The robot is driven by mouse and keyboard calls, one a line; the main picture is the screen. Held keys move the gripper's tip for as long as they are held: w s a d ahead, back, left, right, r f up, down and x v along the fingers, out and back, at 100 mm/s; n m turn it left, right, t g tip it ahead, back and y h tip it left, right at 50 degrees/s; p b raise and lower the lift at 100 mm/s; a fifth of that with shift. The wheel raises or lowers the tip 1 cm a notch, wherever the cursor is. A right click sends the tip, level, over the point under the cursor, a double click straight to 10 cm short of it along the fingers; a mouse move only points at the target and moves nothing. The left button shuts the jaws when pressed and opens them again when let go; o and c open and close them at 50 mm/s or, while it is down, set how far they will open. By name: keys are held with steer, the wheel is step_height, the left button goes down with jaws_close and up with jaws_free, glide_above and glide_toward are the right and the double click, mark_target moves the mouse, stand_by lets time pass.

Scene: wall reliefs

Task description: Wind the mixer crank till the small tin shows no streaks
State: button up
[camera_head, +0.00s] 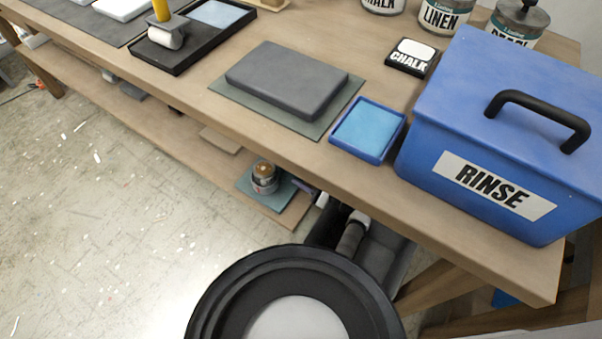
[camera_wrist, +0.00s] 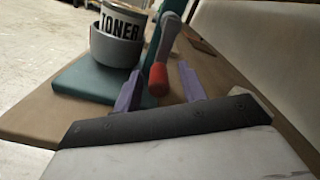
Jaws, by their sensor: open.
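The small tin (camera_wrist: 122,22), labelled TONER, sits in a dark grey cup (camera_wrist: 112,52) on a teal base (camera_wrist: 85,82) in the wrist view. The mixer crank (camera_wrist: 168,38) is a grey arm with a red-orange knob (camera_wrist: 158,80) at its end. My gripper (camera_wrist: 160,92) is open, its purple fingers on either side of the knob in the picture; no contact is visible. In the head view the tin (camera_head: 264,177) stands on its base on the lower shelf, with my arm partly in front. The tin's contents cannot be made out.
The lower shelf (camera_head: 150,128) runs under the workbench (camera_head: 215,105), whose top overhangs the mixer. A blue RINSE box (camera_head: 490,130), a grey slab (camera_head: 287,80) and a blue tray (camera_head: 368,130) stand on top. Open floor (camera_head: 90,220) lies at left.

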steer(key=v, duration=1.2)
steer(key=shift+s+d, duration=0.2)
